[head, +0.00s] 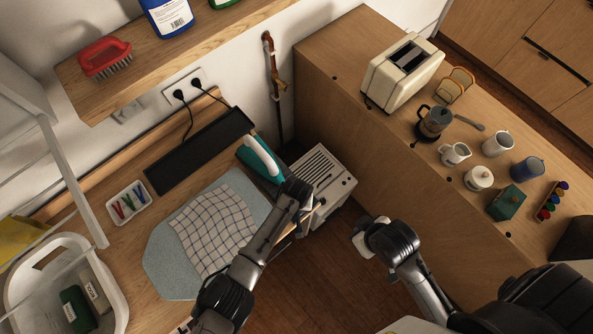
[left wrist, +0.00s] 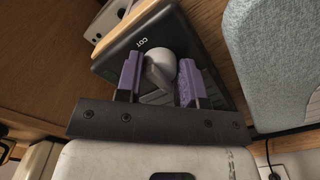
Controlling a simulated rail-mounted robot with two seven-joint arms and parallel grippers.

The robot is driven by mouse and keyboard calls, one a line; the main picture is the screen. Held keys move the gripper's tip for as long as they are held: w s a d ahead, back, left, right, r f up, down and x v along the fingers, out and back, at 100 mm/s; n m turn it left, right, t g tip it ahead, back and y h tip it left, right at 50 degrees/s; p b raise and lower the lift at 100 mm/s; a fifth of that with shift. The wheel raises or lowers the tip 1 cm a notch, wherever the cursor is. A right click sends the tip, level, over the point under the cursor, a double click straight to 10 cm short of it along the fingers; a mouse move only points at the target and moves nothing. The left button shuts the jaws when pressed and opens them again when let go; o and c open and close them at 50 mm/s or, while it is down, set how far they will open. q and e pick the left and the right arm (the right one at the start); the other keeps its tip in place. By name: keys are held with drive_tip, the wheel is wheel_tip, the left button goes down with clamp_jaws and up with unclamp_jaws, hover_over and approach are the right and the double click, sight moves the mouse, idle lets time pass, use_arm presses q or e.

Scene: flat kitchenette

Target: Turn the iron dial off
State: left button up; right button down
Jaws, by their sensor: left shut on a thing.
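The teal and white iron (head: 258,160) stands at the far right end of the grey ironing pad (head: 160,262). In the left wrist view, its dark face (left wrist: 125,55) carries a round grey dial (left wrist: 160,64) with a "COT" mark beside it. My left gripper (head: 296,190) is at the iron's near side. In the left wrist view, its purple pads (left wrist: 160,78) are on both sides of the dial, shut on it. The dial's pointer setting is not clear. My right gripper (head: 362,238) hangs over the floor gap, away from the iron, its fingers too small to read.
A checked cloth (head: 215,228) lies on the pad. A black tray (head: 200,150) and a white tray of coloured pegs (head: 129,203) lie behind. A pale slotted appliance (head: 322,178) is close to my left gripper. The right counter holds a toaster (head: 402,72) and crockery.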

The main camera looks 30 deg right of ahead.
use_arm(q)
drive_tip(key=shift+n, duration=0.3)
idle(0.4)
drive_tip(key=o, duration=0.6)
drive_tip(key=shift+o, duration=0.2)
drive_tip(key=shift+r, duration=0.15)
wheel_tip(320, 180, up, 14)
drive_tip(key=p, duration=0.1)
drive_tip(key=shift+f, duration=0.2)
